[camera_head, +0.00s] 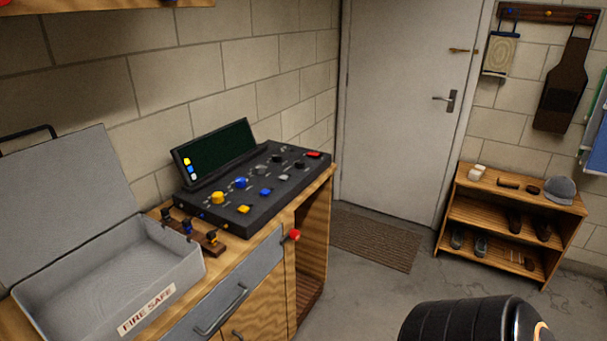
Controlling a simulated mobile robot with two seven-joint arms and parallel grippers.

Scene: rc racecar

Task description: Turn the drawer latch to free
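A grey drawer front (255,272) with a dark bar handle (220,310) sits under the wooden counter top and looks shut. A small red knob (294,236) sticks out at the drawer's right end, by the cabinet corner. It may be the drawer latch, but its turn position is too small to tell. No gripper fingers show in this view, and nothing touches the knob or handle.
On the counter stand an open grey "FIRE SAFE" box (180,279), a small wooden rack (212,246) and a black control console (235,207) with coloured knobs. A shoe shelf (503,253) stands right. Floor (365,290) before the cabinet is clear. A door (400,110) is shut behind.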

